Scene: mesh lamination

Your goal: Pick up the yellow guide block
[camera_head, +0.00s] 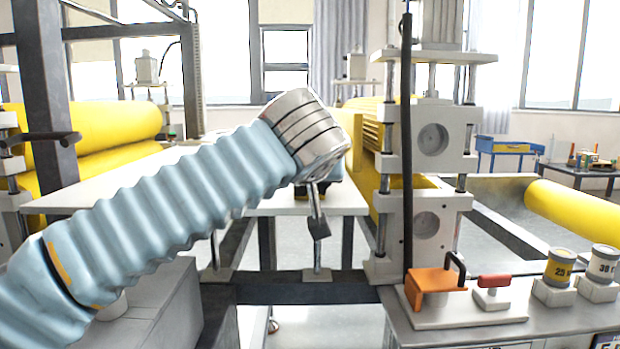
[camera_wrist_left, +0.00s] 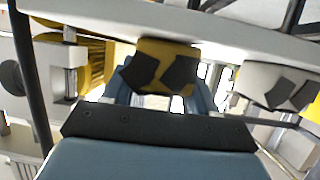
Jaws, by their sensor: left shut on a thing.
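The yellow guide block (camera_wrist_left: 166,50) shows in the left wrist view, between and behind two dark fingertips. My left gripper (camera_wrist_left: 160,72) is shut on it, under the pale edge of a board or table. In the head view my left arm, in a ribbed blue-grey sleeve, reaches in from the left to mid-picture. Its metal wrist hides most of the gripper and the block there. My right gripper is in neither view.
A white roller-press stand (camera_head: 433,135) with yellow rollers stands right of my wrist. A pale table (camera_head: 90,190) lies behind my arm. A grey bench at the lower right holds an orange bracket (camera_head: 437,283), a red-handled piece (camera_head: 493,283) and two labelled cylinders (camera_head: 559,268).

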